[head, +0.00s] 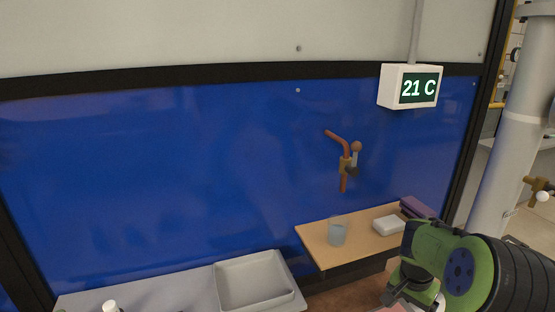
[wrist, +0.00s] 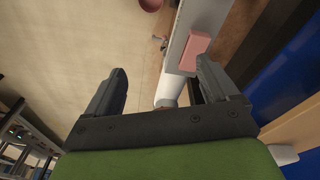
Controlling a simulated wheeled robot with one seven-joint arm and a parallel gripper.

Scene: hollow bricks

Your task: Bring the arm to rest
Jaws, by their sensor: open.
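My arm (head: 460,265), green and black, reaches in at the lower right of the head view, in front of the wooden shelf. In the wrist view my gripper (wrist: 162,70) has its two dark fingers spread wide apart, with nothing held between them. Beyond the fingers are the pale floor and a light grey surface bearing a pink block (wrist: 194,50); the block is apart from the fingers. In the head view the fingers are mostly hidden or cut off by the bottom edge.
A wooden shelf (head: 315,242) holds a clear glass (head: 337,231), a white block (head: 389,225) and a purple object (head: 418,208). A copper tap (head: 344,160) and a 21 C display (head: 410,87) are above. A grey tray (head: 253,303) and a white-capped bottle (head: 110,306) are lower left.

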